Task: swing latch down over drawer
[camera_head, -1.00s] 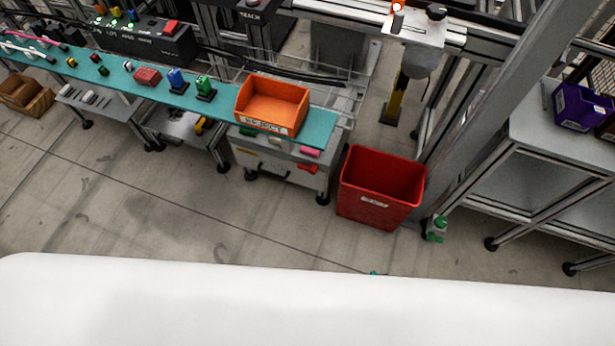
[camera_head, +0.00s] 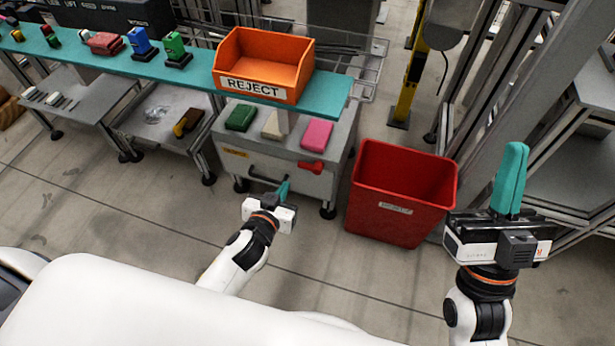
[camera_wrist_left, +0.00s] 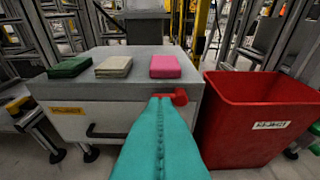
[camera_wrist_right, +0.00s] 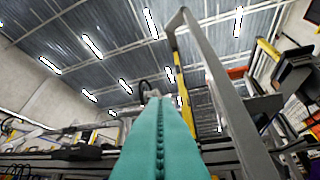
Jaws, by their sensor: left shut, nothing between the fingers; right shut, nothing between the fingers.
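The grey drawer cabinet (camera_head: 262,165) stands below the teal shelf, with a black bar handle (camera_head: 268,178) on its front. The red latch (camera_head: 312,168) sits at the upper right of that front; it also shows in the left wrist view (camera_wrist_left: 179,97), lying about sideways. My left gripper (camera_head: 284,188) is shut and empty, in front of the cabinet near the handle's right end. In the left wrist view its teal fingers (camera_wrist_left: 158,105) point at the latch and overlap its left end; whether they touch cannot be told. My right gripper (camera_head: 511,175) is shut, empty, pointing up at the right.
A red bin (camera_head: 400,215) stands right of the cabinet, close to the left gripper's side. An orange reject box (camera_head: 300,80) sits on the teal shelf above. Green, cream and pink blocks (camera_head: 317,134) lie on the cabinet top. The floor in front is clear.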

